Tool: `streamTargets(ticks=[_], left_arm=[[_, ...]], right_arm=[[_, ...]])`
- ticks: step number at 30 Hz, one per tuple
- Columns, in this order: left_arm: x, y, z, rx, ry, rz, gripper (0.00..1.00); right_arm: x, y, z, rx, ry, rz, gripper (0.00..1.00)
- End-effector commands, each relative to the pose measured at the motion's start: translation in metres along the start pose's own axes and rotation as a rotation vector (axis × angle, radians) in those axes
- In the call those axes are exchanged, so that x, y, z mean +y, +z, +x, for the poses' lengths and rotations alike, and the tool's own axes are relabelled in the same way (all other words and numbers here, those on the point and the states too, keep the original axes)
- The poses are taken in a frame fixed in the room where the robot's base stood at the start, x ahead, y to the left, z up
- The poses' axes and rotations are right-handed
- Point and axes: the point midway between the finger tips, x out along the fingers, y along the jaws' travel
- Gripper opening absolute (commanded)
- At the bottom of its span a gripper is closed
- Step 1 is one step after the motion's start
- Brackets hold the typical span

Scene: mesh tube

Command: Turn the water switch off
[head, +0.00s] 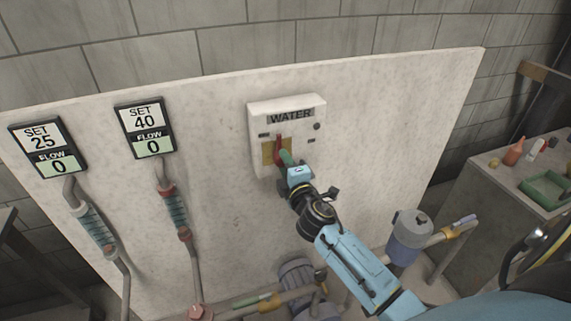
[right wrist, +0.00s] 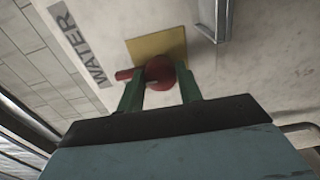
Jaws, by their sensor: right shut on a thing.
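The water switch box (head: 262,112) is a white box marked WATER on the upright pale panel. It has a yellow plate (head: 267,153) with a red switch handle (head: 279,146) on it. My right gripper (head: 284,156) reaches up to the handle from the lower right and partly hides it. In the right wrist view, the green fingers (right wrist: 160,92) stand on either side of the round red knob (right wrist: 160,72) and are shut on it. The knob's lever points left there, towards the WATER label (right wrist: 80,48). My left gripper is not in view.
Two displays, SET 25 (head: 47,146) and SET 40 (head: 144,130), both read FLOW 0, with pipes below them. A grey canister (head: 407,235) and pipes stand low in front of the panel. A side bench (head: 500,178) at right holds a green tray (head: 548,187) and bottles.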

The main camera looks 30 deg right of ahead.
Motion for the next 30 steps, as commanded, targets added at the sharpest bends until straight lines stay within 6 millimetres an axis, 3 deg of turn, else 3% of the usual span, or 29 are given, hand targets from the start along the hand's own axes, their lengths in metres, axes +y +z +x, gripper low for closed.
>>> streamTargets(ticks=[17,18,22,30], left_arm=[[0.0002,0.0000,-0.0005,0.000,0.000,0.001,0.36],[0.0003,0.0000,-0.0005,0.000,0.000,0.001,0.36],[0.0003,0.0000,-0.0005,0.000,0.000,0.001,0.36],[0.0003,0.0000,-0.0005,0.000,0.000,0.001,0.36]], right_arm=[[-0.0002,-0.0005,0.0000,0.002,0.000,-0.030,0.13],[-0.0002,-0.0005,0.0000,0.001,0.000,-0.030,0.41],[-0.0002,-0.0003,0.0000,0.001,0.000,-0.029,0.57],[-0.0002,-0.0001,-0.0005,0.000,0.000,-0.027,0.57]])
